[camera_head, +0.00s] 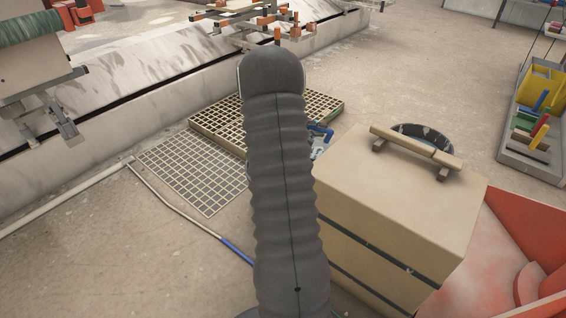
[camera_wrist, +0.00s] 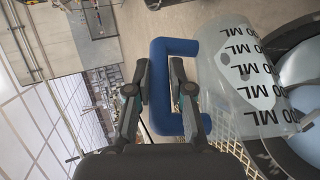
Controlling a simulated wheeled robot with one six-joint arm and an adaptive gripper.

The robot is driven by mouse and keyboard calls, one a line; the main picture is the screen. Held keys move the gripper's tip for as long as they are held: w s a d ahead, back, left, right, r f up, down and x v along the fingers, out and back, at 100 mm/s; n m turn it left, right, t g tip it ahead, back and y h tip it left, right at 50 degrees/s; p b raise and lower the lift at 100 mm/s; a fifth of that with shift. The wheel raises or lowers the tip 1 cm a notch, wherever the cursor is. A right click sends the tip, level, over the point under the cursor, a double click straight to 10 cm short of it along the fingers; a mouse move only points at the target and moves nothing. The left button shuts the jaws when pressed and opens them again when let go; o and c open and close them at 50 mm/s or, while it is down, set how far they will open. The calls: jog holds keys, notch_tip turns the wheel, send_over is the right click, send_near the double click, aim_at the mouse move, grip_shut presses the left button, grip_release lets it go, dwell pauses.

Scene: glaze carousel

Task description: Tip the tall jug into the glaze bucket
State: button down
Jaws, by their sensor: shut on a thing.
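The tall jug (camera_wrist: 222,85) is clear with black ML markings and a blue handle (camera_wrist: 158,60). My gripper (camera_wrist: 160,88) is shut on the handle's outer bar, with one finger on each side. The jug's far part runs off toward the right of the wrist view. A round container with a dark rim (camera_wrist: 292,158) and pale contents, which looks like the glaze bucket, lies partly behind the jug there. In the head view a dark rim (camera_head: 447,143) shows behind the beige box. My arm hides most of the jug there; I cannot tell its tilt.
A beige box (camera_head: 400,205) with a bar on top stands right of my arm. A red bin (camera_head: 490,290) is at lower right. Metal grates (camera_head: 195,172) and a hose (camera_head: 190,215) lie on the floor at left. A tray of coloured tools (camera_head: 515,155) is at far right.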

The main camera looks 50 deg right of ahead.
jog(key=shift+w+a, duration=0.2)
